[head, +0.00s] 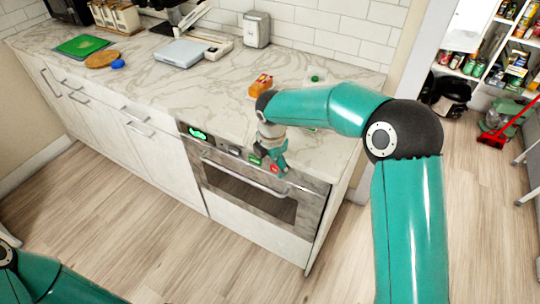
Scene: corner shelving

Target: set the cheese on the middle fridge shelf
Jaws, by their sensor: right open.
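An orange block with a red and pale label (261,85), which looks like the cheese, sits on the marble counter (170,90) behind my right wrist. My right gripper (270,165) is open, its fingers pointing down at the counter's front edge, in front of the oven. It looks empty and apart from the block. My left arm shows only at the bottom left corner, and its gripper is out of view. No fridge or fridge shelf is in view.
An oven (245,190) with a handle is built in under the counter. A green board (80,46), a round wooden board (102,60), a grey scale-like slab (181,53) and a toaster (256,29) stand on the counter. Stocked shelves (512,60) are at the right. Floor in front is clear.

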